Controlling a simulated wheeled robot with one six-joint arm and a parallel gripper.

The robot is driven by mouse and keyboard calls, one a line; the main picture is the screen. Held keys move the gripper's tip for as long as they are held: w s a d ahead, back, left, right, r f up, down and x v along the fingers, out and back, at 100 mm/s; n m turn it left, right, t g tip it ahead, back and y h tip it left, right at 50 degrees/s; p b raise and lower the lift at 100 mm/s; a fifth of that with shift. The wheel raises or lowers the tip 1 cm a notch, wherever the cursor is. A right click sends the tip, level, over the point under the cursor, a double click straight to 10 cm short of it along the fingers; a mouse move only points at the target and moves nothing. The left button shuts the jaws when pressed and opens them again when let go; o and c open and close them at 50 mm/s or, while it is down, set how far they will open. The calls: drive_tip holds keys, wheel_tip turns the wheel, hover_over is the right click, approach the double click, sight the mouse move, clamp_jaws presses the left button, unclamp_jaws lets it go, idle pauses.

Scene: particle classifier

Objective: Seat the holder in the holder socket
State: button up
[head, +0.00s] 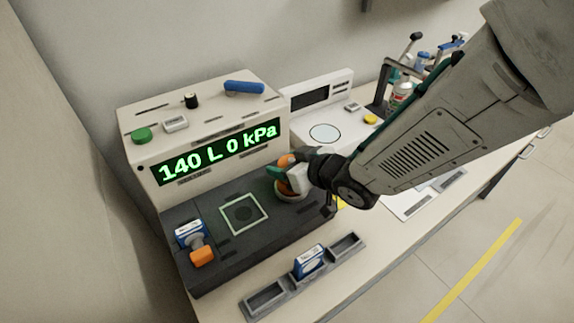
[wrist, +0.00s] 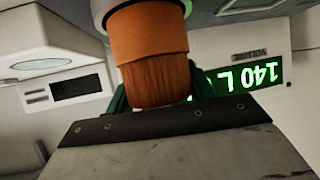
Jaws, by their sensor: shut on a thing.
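My gripper (head: 283,173) is shut on an orange-handled thing, which I take to be the holder (head: 287,160). It is over the right end of the machine's dark deck, and I cannot tell if it touches the deck. In the wrist view the holder's orange handle (wrist: 150,60) stands between the green fingers, with a pale collar and a grey part beyond. The likely holder socket (head: 243,213) is a square with a pale, lit outline on the deck, left of my gripper. It looks empty. The holder's far side is hidden.
The machine's display (head: 218,152) reads 140 L 0 kPa. A blue and white block (head: 190,234) with an orange part (head: 203,257) sits at the deck's left. A grey rack (head: 267,298) holding a blue block (head: 309,262) lies in front. A white balance-like device (head: 325,133) stands behind.

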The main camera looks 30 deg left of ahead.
drive_tip(key=shift+s+d+f, duration=0.1)
drive_tip(key=shift+d+f, duration=0.05)
drive_tip(key=shift+f, duration=0.35)
clamp_jaws()
drive_tip(key=o, duration=1.4)
unclamp_jaws()
drive_tip(key=shift+f, duration=0.15)
drive_tip(key=shift+c, duration=0.2)
drive_tip(key=shift+o, duration=1.2)
drive_tip(key=shift+f, duration=0.1)
drive_tip(key=shift+d+r, duration=0.1)
drive_tip(key=shift+r, duration=0.3)
drive_tip(key=v, duration=1.1)
drive_tip(key=shift+d, duration=0.2)
drive_tip(key=shift+r, duration=0.1)
